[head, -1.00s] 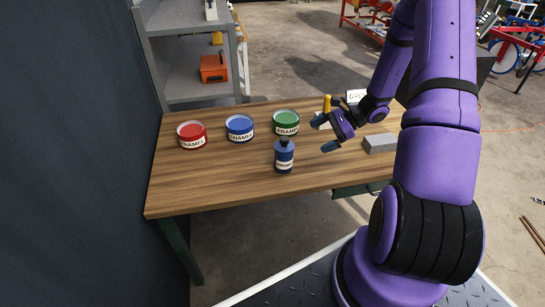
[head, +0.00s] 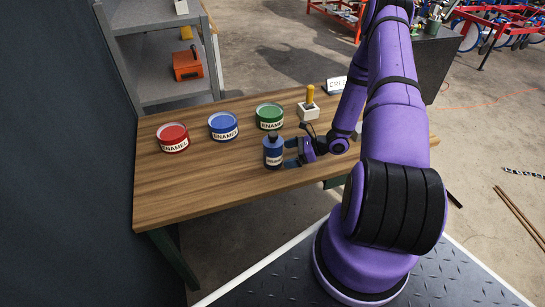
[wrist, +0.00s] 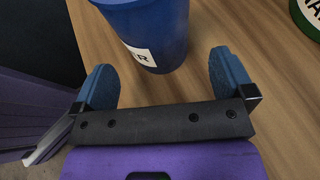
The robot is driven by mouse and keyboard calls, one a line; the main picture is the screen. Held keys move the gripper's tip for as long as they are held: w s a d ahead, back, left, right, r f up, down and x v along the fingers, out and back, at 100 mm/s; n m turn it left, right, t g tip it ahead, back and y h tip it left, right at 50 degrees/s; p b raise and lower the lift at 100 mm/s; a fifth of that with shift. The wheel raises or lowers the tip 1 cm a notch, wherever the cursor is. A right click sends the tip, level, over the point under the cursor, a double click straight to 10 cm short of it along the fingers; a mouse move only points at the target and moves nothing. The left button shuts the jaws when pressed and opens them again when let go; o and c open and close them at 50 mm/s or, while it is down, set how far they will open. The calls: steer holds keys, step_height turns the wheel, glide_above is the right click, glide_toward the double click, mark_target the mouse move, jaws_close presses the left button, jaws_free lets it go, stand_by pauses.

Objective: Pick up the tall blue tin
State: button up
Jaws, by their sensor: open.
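The tall blue tin (head: 273,156) has a dark cap and a pale label and stands upright near the front of the wooden table (head: 200,195). My gripper (head: 290,154) is low over the table just right of the tin, with its fingers pointing at it. In the wrist view the tin's blue side (wrist: 158,22) lies just ahead of my gripper (wrist: 161,68), roughly centred between the two blue fingertips. The gripper is open and empty, and the tin appears to be just beyond the fingertips. The tin's cap is out of the wrist view.
A red enamel tin (head: 173,139), a short blue enamel tin (head: 223,127) and a green enamel tin (head: 270,117) stand in a row behind. A white block with a yellow handle (head: 308,109) stands at the back. The table's left front is clear.

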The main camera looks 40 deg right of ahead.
mark_target(276, 157)
steer(key=shift+x, duration=2.85)
steer(key=shift+s, duration=0.1)
steer(key=shift+c, duration=0.5)
steer(key=c, duration=1.1)
